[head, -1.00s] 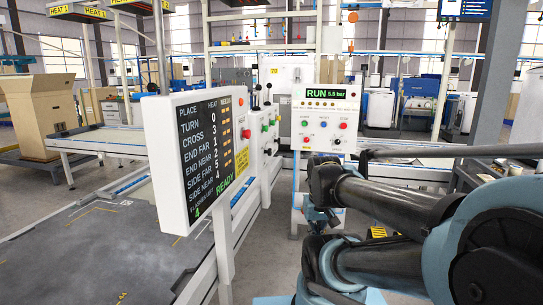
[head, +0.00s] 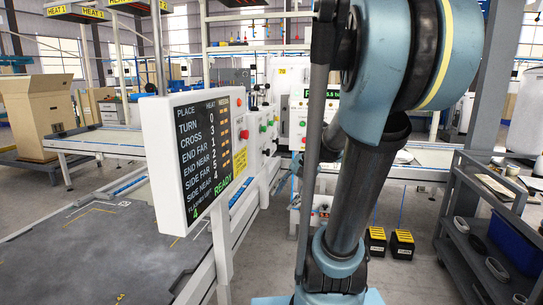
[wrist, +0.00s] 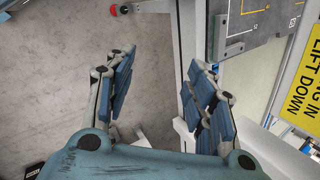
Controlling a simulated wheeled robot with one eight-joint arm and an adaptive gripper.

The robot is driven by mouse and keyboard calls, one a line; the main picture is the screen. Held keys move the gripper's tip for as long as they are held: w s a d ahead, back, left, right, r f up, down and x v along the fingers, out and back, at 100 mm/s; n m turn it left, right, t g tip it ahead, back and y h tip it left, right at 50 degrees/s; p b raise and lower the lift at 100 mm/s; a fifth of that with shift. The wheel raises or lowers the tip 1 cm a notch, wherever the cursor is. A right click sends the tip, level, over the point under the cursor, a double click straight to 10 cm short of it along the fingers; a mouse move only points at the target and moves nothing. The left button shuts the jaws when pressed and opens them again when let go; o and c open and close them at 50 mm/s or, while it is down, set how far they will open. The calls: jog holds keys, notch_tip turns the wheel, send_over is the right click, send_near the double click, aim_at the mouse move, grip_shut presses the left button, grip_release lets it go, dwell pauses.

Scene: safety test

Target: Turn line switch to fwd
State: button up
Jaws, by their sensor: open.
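I cannot make out a line switch labelled as such. A white control panel (head: 297,127) with a green readout stands at the back middle of the head view, largely hidden behind my arm. A grey-white box with small red and green buttons (head: 263,128) stands behind the display board, left of my arm. My gripper (wrist: 160,78) is open and empty in the wrist view, its blue-padded fingers wide apart above the floor and a white post. It is not seen in the head view. A red knob (wrist: 113,9) shows at the top of the wrist view, beyond the left finger.
A white display board (head: 165,165) stands at the left, beside a dark work surface (head: 95,250). A yellow sign (wrist: 300,85) is at the wrist view's right edge. A dark shelf cart (head: 470,225) and two black-yellow blocks (head: 401,243) are at the right.

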jog(key=w+r+m+y, duration=0.3)
jog(key=w+r+m, duration=0.1)
jog(key=w, duration=0.6)
jog(key=m+t+y, duration=0.4)
jog(key=m+y, duration=0.5)
jog(key=m, duration=0.1)
send_near(266, 153)
jog(key=w+x, duration=0.1)
jog(key=x, duration=0.6)
jog(key=shift+w, duration=0.4)
jog(key=shift+a, duration=0.15)
jog(key=c, duration=1.1)
